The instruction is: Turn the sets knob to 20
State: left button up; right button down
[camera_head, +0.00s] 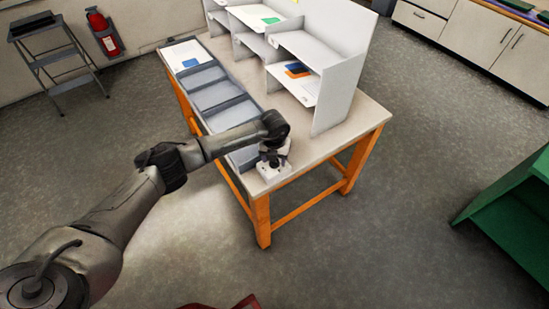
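A small white device (266,173) sits near the front corner of the collage table (305,148). I cannot make out a sets knob or any numbers on it; my gripper hides its upper part. My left arm reaches in from the left, and my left gripper (271,155) points down right over the device. It seems to be at or just above the device's top, but I cannot tell whether it touches. Its fingers are too dark and small to show whether they are open or shut. My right gripper is not in view.
Grey trays (215,92) line the table's left edge. A white shelf unit (335,65) with cards stands behind the device. A green cabinet (510,205) is at the right, a step stool (52,55) and a fire extinguisher (104,35) at the back left. The floor around the table is mostly clear.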

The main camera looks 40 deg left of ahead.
pick_arm(q)
notch_tip(320, 180, up, 13)
jog(key=p, duration=0.1)
jog(key=shift+r+p, duration=0.2)
jog(key=shift+p, duration=0.15)
dwell(0.5)
